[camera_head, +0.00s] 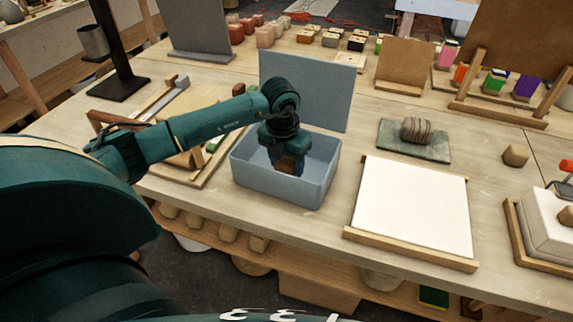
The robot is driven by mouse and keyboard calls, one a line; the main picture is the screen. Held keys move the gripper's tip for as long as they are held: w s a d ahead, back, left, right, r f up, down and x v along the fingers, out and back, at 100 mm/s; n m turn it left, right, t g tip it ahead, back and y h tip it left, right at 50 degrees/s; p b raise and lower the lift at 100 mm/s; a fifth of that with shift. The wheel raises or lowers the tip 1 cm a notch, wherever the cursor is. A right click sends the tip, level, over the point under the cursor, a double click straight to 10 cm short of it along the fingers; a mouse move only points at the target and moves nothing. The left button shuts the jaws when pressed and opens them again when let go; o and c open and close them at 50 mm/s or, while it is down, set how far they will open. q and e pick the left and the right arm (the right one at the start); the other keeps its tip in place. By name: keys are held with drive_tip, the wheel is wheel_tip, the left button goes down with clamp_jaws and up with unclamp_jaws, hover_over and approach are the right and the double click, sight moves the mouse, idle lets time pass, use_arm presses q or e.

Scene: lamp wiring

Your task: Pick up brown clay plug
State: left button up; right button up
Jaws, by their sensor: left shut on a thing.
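My left gripper (286,166) reaches down into a pale blue open box (258,185) near the middle of the table. It is shut on a small brown block, which looks like the brown clay plug (285,164). The fingers and the box's wall hide much of the plug, and I cannot tell whether it touches the box's floor. The box's blue lid or back panel (310,85) stands upright behind it. My right gripper is not in view.
A white board in a wooden frame (412,205) lies right of the box. A striped stone (417,130) sits on a green slab (396,143) behind it. A tan lump (515,155) lies farther right. A black stand (122,84) is at left.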

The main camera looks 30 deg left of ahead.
use_arm(q)
drive_tip(key=shift+c, duration=1.1)
drive_tip(key=shift+r, duration=0.15)
